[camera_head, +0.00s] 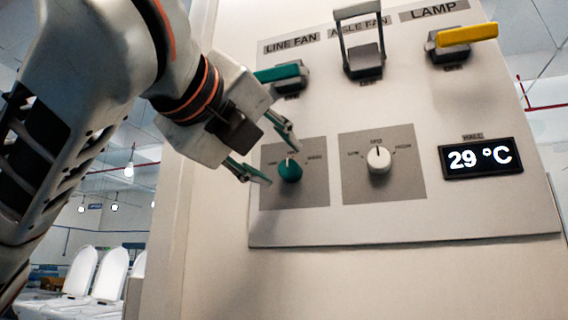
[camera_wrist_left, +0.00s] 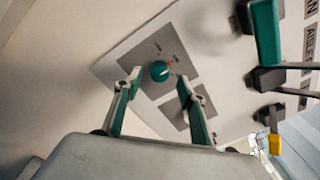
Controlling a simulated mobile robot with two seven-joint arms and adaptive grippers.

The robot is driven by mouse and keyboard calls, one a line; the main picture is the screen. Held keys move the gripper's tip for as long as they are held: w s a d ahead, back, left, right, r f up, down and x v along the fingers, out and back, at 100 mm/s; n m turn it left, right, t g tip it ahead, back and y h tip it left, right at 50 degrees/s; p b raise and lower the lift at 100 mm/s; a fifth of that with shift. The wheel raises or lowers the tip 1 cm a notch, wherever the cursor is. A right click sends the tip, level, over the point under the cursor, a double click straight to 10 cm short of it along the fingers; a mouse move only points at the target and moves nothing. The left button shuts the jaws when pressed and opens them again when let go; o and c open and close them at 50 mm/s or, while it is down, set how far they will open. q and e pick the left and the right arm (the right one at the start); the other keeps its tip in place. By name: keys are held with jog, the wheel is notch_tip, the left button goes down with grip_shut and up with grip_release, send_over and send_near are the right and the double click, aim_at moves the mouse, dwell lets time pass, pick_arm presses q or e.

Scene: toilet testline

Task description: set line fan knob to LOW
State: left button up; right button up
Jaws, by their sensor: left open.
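The line fan knob (camera_head: 290,170) is a teal-green round knob on a grey plate (camera_head: 308,195) at the lower left of the wall panel. Its white mark points about straight up in the head view. The knob also shows in the left wrist view (camera_wrist_left: 160,71), ahead of and between the fingers. My left gripper (camera_head: 279,161) is open. Its two green-padded fingers reach toward the knob, and it shows at the bottom of the left wrist view (camera_wrist_left: 156,88). I cannot tell whether a finger touches the knob. My right gripper is not in view.
A white knob (camera_head: 379,158) sits on the plate to the right. Above are a green lever switch (camera_head: 280,74), a grey aisle fan lever (camera_head: 360,50) and a yellow lamp lever (camera_head: 466,36). A display (camera_head: 481,158) reads 29 °C. The wall below the panel is clear.

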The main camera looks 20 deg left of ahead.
aim_at(285, 167)
pick_arm(q)
jog(key=shift+w+d, duration=0.15)
jog(key=shift+w, duration=1.8)
jog(key=c, duration=1.1)
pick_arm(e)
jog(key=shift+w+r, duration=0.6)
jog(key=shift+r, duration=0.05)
